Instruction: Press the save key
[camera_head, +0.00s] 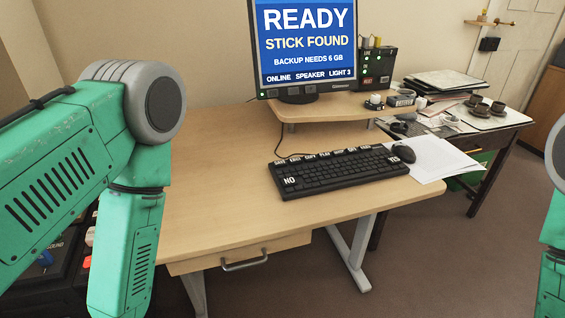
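A black keyboard (335,174) lies on the wooden desk (215,205). A row of small white labels runs along its far edge. The leftmost label (280,162) seems to read SAVE, but the print is tiny. Larger NO (289,181) and YES (395,160) labels sit at its front left and right. A monitor behind it reads READY, STICK FOUND, BACKUP NEEDS 6 GB (305,40). My green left arm stands left of the keyboard and my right arm shows at the right edge. Both grippers are out of frame. Nothing touches the keyboard.
A raised shelf (330,106) carries the monitor and a black box (376,68). A cluttered side table (480,130) stands at the right. The desk's left and front are clear.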

